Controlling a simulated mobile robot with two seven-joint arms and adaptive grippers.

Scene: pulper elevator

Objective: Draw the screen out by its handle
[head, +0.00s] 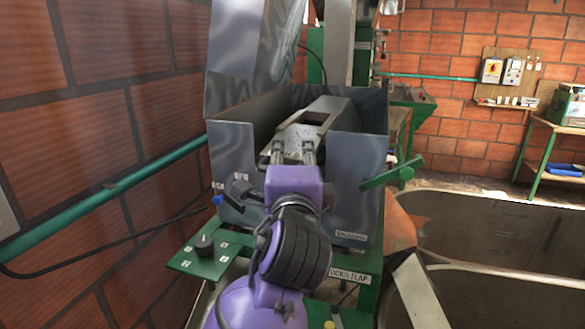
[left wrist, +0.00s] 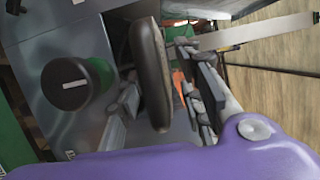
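The grey sheet-metal box (head: 345,175) stands in the middle of the head view. A sloping metal piece with a rectangular opening (head: 325,108), which may be the screen, lies inside it. My left gripper (head: 293,148) is at the box's front, its fingers pointing inward. In the left wrist view a dark elongated handle (left wrist: 150,75) stands between the fingers of my left gripper (left wrist: 160,105). A gap shows on its right side; contact on its left side is unclear. The handle is hidden behind the gripper in the head view. My right gripper is out of view.
A green lever (head: 392,172) sticks out at the box's right. A green panel with a black knob (head: 205,243) is at lower left. A green pipe (head: 130,180) runs along the brick wall. A large metal tank (head: 500,235) stands at right.

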